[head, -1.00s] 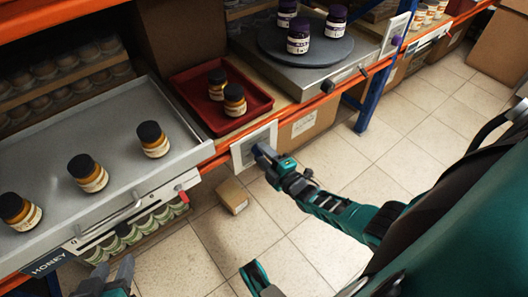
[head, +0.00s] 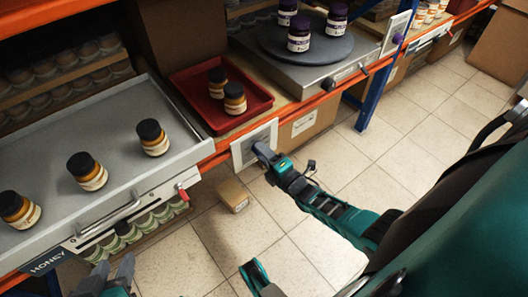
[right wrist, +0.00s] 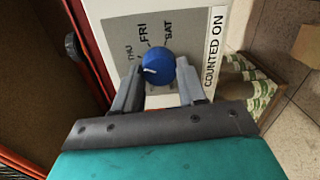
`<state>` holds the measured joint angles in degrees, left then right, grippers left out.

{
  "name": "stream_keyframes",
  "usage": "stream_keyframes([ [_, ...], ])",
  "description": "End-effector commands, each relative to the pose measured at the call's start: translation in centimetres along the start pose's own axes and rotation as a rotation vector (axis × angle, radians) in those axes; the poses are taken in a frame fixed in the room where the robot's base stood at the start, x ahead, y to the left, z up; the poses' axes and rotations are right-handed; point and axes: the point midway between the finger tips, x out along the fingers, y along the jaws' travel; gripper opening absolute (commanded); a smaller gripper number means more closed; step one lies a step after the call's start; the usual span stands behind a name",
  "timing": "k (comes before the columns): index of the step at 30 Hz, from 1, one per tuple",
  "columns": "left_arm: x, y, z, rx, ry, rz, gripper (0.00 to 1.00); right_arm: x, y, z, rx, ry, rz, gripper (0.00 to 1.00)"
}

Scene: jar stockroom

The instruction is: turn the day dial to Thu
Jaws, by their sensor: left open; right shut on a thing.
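My right gripper (right wrist: 157,88) is shut on the knob, one finger on each side. In the head view my right gripper (head: 264,154) is at the white-framed panel (head: 238,153) on the shelf front and largely hides the dial. My left gripper (head: 112,272) is open and empty at the bottom left, away from the panel.
Left of the panel is a grey tray (head: 60,138) of amber jars with a HONEY label. A red tray (head: 188,88) with two jars sits above the panel, and a grey turntable (head: 337,47) with purple jars farther right. A small carton (head: 233,196) lies on the floor below.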

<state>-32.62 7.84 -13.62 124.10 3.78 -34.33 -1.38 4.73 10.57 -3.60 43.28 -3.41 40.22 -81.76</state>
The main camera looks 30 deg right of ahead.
Motion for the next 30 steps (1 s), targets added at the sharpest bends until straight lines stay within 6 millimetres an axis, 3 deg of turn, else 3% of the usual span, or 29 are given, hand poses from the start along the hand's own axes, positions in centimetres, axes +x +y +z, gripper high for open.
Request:
stream_keyframes([
  [4,0.0,0.0,0.0,0.000,0.000,0.000,0.43,-0.1,-0.1,0.0,0.001,-0.001,-0.004,0.10],
  [5,0.0,0.0,0.0,0.000,0.000,0.000,0.43,-0.1,-0.1,0.0,0.001,-0.001,-0.004,0.43],
  [12,0.0,0.0,0.0,0.000,0.001,0.000,0.43,-0.1,-0.1,0.0,0.002,0.000,-0.002,0.66],
  [23,-0.2,0.0,-0.4,0.000,0.002,-0.002,0.43,-0.8,0.1,0.0,0.002,0.000,-0.002,0.66],
  [30,-0.9,-0.3,-1.4,0.000,0.009,-0.012,0.43,-5.5,0.2,0.0,0.003,-0.001,-0.006,0.66],
])
